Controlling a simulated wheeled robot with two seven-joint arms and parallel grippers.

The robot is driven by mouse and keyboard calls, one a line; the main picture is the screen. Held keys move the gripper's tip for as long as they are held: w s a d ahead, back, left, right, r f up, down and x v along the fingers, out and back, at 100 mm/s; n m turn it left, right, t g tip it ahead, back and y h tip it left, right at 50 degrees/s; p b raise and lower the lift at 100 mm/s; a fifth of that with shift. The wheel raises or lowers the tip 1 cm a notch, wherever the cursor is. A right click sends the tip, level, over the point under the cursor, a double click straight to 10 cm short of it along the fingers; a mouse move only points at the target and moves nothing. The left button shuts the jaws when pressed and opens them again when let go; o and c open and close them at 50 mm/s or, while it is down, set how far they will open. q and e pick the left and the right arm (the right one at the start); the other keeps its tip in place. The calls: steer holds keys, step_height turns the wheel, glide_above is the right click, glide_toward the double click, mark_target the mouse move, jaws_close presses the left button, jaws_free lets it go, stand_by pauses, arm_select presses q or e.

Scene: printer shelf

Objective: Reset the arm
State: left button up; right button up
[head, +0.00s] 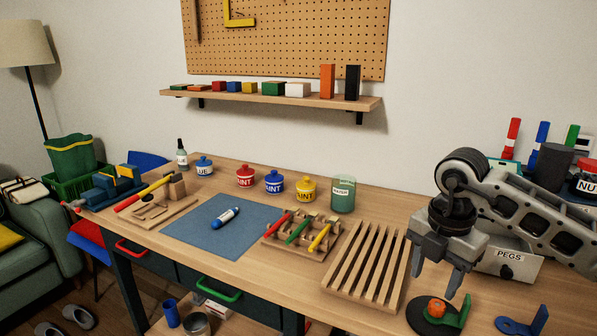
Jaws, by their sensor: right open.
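My right gripper (437,277) is at the right of the head view. Its fingers point down, apart and empty, above the bench's right part, between a slatted wooden rack (366,270) and a box labelled PEGS (510,265). The right arm comes in from the right edge and hides part of the bench behind it. My left gripper is not in the view.
A pen holder (300,238), blue mat (214,232), paint pots (274,183) and a glass jar (343,194) stand left. A shelf (270,98) hangs above.

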steer(key=s+a+f+n+g+y, duration=0.1)
steer(key=s+a+f+n+y, duration=0.1)
steer(key=a, duration=0.3)
steer(key=s+a+f+n+y, duration=0.1)
steer(key=a+f+y, duration=0.2)
steer(key=a, duration=0.2)
steer(key=s+a+r+t+y, duration=0.1)
steer(key=s+a+r+y, duration=0.25)
steer(key=a+y, duration=0.45)
steer(key=s+a+r+y, duration=0.2)
steer(key=s+a+y, duration=0.3)
steer(key=a, duration=0.5)
steer(key=w+d+f+m+t+h, duration=0.4)
steer(key=d+f+m+t+h, duration=0.6)
steer(key=m+t, duration=0.85)
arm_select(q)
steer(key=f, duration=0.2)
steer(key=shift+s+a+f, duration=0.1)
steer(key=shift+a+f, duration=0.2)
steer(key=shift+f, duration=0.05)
arm_select(e)
steer(key=s+d+f+m+g+h, duration=0.2)
steer(key=s+f+m+g, duration=0.1)
steer(key=s+f+g, duration=0.1)
steer(key=s+d+f+m+g+h, duration=0.2)
steer(key=s+f, duration=0.4)
steer(key=f, duration=0.3)
steer(key=shift+s+d+f+m+g+h, duration=0.3)
steer(key=shift+d+m+g, duration=0.35)
steer(key=shift+g, duration=0.6)
